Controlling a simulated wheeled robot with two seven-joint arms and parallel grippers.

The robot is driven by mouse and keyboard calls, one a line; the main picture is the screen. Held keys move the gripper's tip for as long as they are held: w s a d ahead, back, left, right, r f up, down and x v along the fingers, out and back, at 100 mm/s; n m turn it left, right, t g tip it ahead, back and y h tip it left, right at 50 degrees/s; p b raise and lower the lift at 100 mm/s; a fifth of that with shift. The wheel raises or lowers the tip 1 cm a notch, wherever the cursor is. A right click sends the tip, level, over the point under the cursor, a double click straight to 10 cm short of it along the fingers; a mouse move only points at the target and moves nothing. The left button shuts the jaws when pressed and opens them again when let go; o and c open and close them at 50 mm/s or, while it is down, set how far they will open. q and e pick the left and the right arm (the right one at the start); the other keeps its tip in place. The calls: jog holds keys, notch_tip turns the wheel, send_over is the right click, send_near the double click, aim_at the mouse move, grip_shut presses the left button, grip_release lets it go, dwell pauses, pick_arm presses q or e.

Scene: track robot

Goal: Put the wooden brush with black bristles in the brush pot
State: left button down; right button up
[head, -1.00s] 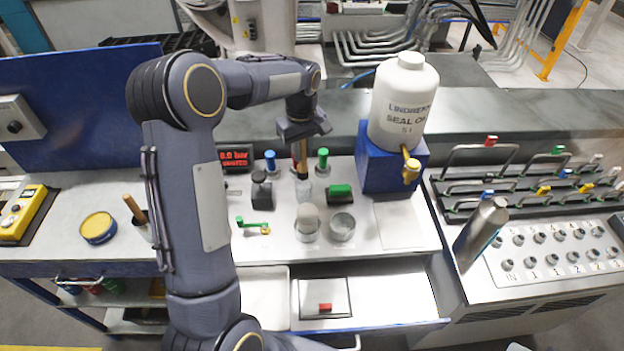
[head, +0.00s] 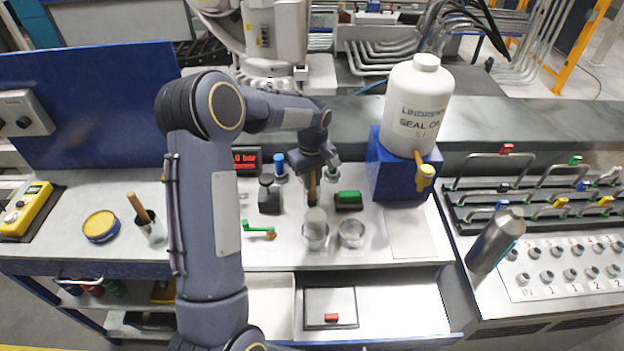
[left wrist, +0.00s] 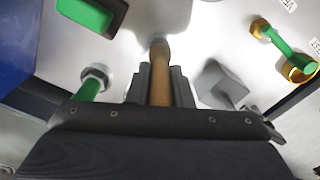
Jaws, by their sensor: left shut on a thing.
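My left gripper (head: 314,172) is shut on a wooden handle (head: 312,187), which points down between its fingers over the middle of the bench. The same handle (left wrist: 160,82) runs out between the dark fingers in the left wrist view. Its far end is blurred, and I cannot make out bristles. A grey pot (head: 153,231) stands at the left of the bench with another wooden handle (head: 138,206) leaning out of it. I cannot tell from its look whether this is the brush pot. My right gripper is not in view.
A green-handled valve (head: 258,230), a dark block (head: 269,197), and a large white bottle (head: 416,108) are nearby. A yellow tin (head: 100,226) sits left.

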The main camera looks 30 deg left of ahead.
pick_arm(q)
jog(key=shift+f, duration=0.3)
jog(key=c, duration=1.3)
grip_release()
jog(key=shift+r, duration=0.1)
